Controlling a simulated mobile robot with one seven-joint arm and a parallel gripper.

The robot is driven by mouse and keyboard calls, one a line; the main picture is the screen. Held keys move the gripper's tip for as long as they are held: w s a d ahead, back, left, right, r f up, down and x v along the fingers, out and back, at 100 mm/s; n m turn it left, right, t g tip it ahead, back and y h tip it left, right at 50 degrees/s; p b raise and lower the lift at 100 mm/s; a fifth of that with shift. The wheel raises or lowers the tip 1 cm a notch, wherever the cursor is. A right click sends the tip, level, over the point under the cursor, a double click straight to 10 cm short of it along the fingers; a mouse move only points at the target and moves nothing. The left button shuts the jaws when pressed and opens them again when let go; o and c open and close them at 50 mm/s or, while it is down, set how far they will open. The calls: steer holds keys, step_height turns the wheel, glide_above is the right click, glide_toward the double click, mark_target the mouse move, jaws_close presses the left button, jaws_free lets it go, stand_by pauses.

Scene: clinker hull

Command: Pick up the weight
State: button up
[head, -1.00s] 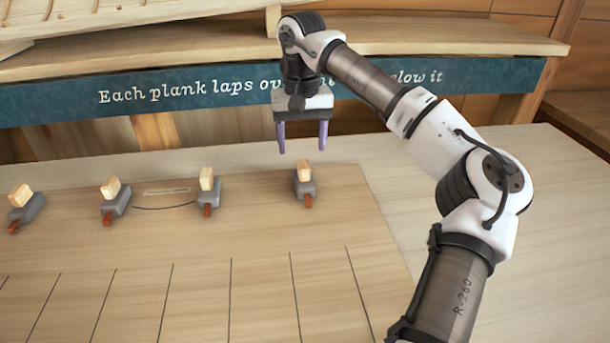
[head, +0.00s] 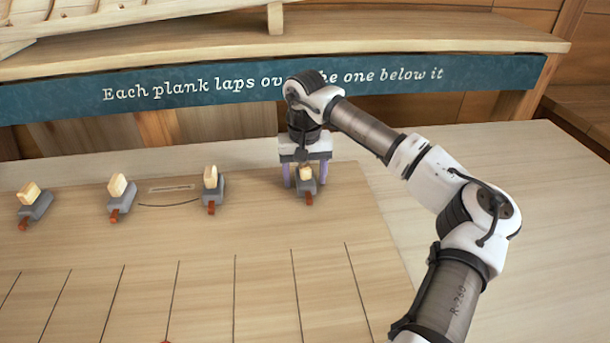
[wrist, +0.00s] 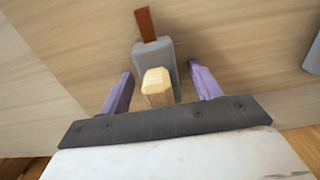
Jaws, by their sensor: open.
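Several alike weights stand in a row on the wooden board, each a grey block with a pale wooden grip on top and a reddish-brown tab at the front. My gripper (head: 306,175) is lowered over the rightmost weight (head: 306,188), its purple fingers on either side of it. In the wrist view my gripper (wrist: 160,88) is open. The pale grip of that weight (wrist: 156,82) stands between the fingers, with a gap on both sides. Other weights stand to the left: one near the middle (head: 212,190), one further left (head: 121,198) and one at the far left (head: 34,206).
A blue lettered strip (head: 180,88) runs along the back, below a wooden ledge (head: 400,40). Bare table (head: 480,160) lies to the right.

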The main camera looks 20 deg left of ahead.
jaws_close()
steer(key=shift+r, duration=0.1)
steer(key=shift+r, duration=0.1)
stand_by(0.3)
step_height(320, 180, up, 20)
steer(key=b, duration=0.2)
steer(key=shift+b, duration=0.3)
